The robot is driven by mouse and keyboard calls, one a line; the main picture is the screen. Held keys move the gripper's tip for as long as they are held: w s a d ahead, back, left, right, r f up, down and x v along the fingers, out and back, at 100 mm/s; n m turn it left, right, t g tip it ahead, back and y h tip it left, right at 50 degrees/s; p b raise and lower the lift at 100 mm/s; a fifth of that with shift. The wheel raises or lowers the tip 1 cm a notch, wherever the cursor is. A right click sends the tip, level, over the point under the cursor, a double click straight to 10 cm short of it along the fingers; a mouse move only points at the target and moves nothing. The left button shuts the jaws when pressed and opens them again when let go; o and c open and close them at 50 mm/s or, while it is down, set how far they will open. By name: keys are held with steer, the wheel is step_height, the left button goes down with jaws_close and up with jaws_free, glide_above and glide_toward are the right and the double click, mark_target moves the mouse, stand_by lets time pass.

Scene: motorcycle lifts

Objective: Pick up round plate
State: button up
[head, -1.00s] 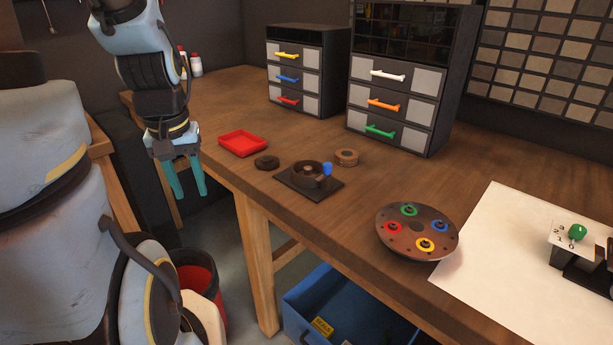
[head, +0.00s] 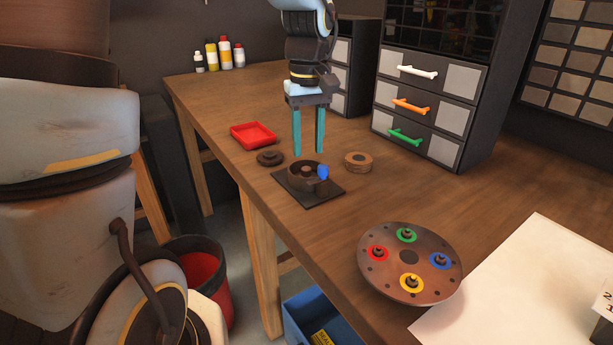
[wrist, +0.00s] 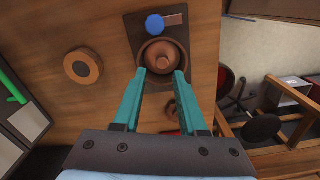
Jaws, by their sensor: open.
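Several round pieces lie on the bench, and I cannot tell for certain which one is the round plate. A small dark disc (head: 270,158) lies near the red tray. A brown ring (head: 358,162) lies to the right. Between them a round brown cup (head: 301,180) with a central post and a blue knob (head: 323,172) sits on a dark square base (head: 318,197). My gripper (head: 308,153) points down, open and empty, above the cup. In the wrist view the fingers (wrist: 160,72) flank the cup's near edge, and the dark disc (wrist: 172,108) is partly hidden beside the right finger.
A large brown disc (head: 385,281) with coloured rings lies at the bench's front edge. A red tray (head: 253,136) is at the left. Drawer cabinets (head: 430,105) stand behind, and bottles (head: 225,53) at the far corner. White paper (head: 520,270) lies at the right.

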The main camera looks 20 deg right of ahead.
mark_target(307, 168)
steer(key=shift+s+a+f+p, duration=0.1)
steer(key=shift+f+p, duration=0.3)
steer(key=shift+f, duration=1)
steer(key=shift+s+a+f+p, duration=0.1)
steer(key=shift+f+p, duration=0.3)
steer(key=shift+f, duration=1)
jaws_close()
